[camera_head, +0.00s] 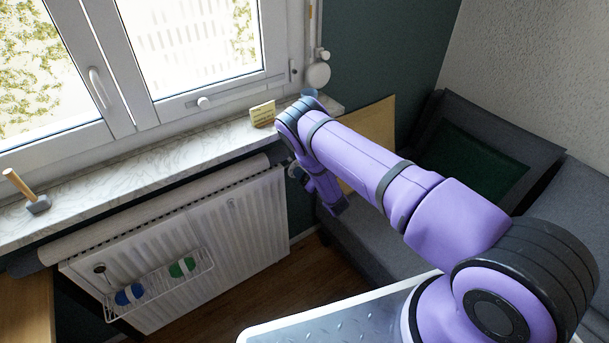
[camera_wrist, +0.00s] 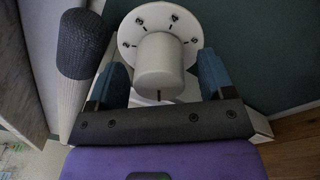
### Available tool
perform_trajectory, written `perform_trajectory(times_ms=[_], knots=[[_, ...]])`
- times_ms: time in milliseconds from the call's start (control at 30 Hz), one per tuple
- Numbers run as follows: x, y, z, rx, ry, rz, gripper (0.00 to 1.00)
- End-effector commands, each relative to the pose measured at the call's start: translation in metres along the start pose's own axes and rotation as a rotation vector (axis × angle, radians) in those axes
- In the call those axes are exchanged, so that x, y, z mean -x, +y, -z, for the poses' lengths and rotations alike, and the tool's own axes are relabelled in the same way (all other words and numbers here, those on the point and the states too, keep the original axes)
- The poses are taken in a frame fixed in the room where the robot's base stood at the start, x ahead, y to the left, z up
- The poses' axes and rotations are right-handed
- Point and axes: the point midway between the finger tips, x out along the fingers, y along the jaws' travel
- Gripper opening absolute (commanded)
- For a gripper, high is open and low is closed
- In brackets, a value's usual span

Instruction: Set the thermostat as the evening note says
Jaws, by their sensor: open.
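The thermostat (camera_wrist: 157,66) shows in the wrist view as a white round knob in front of a wider white disc with several small dark marks. A short dark line is on the knob's lower edge. My gripper (camera_wrist: 160,80) is open, with one blue-padded finger on each side of the knob. I cannot tell whether the pads touch it. In the head view my gripper (camera_head: 327,190) hangs beside the radiator's right end, and my arm hides most of the thermostat. The note (camera_head: 262,114), a small cream card, stands on the windowsill; its writing is too small to read.
A marble windowsill (camera_head: 150,172) runs above the white radiator (camera_head: 195,240). A grey roll (camera_head: 150,212) lies along the radiator's top and shows close at left in the wrist view (camera_wrist: 84,45). A wire rack (camera_head: 160,285) hangs on the radiator. A dark sofa (camera_head: 375,240) stands at right.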

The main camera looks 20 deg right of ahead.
Motion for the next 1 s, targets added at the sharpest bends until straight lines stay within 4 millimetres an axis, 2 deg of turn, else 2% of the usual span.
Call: perform_trajectory(times_ms=[333, 367, 500, 567, 1000], knots=[[-0.0039, -0.0002, 0.0000, 0.000, 0.001, 0.001, 0.75], [-0.0039, -0.0002, 0.0000, 0.000, 0.001, 0.001, 0.70], [-0.0038, -0.0002, -0.0001, 0.000, 0.000, 0.001, 0.38], [-0.0038, -0.0002, -0.0001, 0.000, 0.000, 0.001, 0.26], [-0.0036, -0.0004, -0.0002, -0.083, -0.003, -0.002, 0.26]])
